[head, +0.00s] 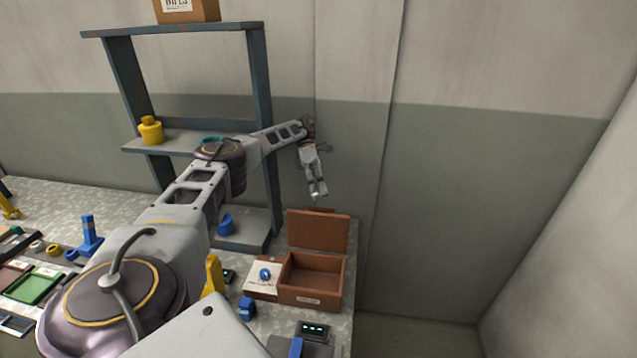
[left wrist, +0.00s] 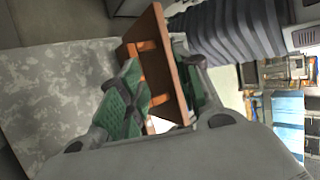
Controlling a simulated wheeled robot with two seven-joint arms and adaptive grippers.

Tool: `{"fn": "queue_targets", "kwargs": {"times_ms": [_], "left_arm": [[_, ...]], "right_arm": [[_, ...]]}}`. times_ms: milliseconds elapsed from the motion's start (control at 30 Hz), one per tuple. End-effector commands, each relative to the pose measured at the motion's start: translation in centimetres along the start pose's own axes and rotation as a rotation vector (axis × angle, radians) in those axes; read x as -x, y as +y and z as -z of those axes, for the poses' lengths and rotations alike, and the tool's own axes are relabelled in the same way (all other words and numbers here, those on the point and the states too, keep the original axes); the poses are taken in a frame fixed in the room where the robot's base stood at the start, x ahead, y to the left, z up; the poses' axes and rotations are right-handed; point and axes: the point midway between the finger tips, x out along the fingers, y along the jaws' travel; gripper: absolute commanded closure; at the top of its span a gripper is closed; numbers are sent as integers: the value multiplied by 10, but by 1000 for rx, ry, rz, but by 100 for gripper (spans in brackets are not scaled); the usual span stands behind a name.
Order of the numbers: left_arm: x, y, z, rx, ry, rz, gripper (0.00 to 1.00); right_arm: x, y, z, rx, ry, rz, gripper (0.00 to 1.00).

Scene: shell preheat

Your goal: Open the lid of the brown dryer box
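The brown dryer box (head: 314,298) stands on the right part of the table. Its lid (head: 318,231) is raised, standing up along the back edge, and the visible inside looks empty. My left gripper (head: 318,193) points down just above the lid's top edge, with a small gap seeming to lie between them. In the left wrist view the green-padded fingers (left wrist: 160,95) are spread apart, and the brown lid (left wrist: 157,55) shows between and beyond them. Whether a finger touches the lid is unclear. My right gripper is in neither view.
A pale panel with a blue knob (head: 265,274) adjoins the box's left side. A dark device with a display (head: 313,329) sits in front. A grey shelf rack (head: 258,100) rises behind left, holding a yellow item (head: 151,131). Right of the table is open floor.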

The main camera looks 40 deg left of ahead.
Motion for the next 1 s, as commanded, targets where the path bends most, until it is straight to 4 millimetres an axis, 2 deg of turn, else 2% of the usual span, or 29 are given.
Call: {"fn": "queue_targets", "kwargs": {"times_ms": [433, 1000], "left_arm": [[16, -18, -7, 0, 1, -1, 66], [19, -21, -8, 1, 1, 1, 66]], "right_arm": [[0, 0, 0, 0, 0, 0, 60], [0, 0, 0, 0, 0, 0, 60]]}}
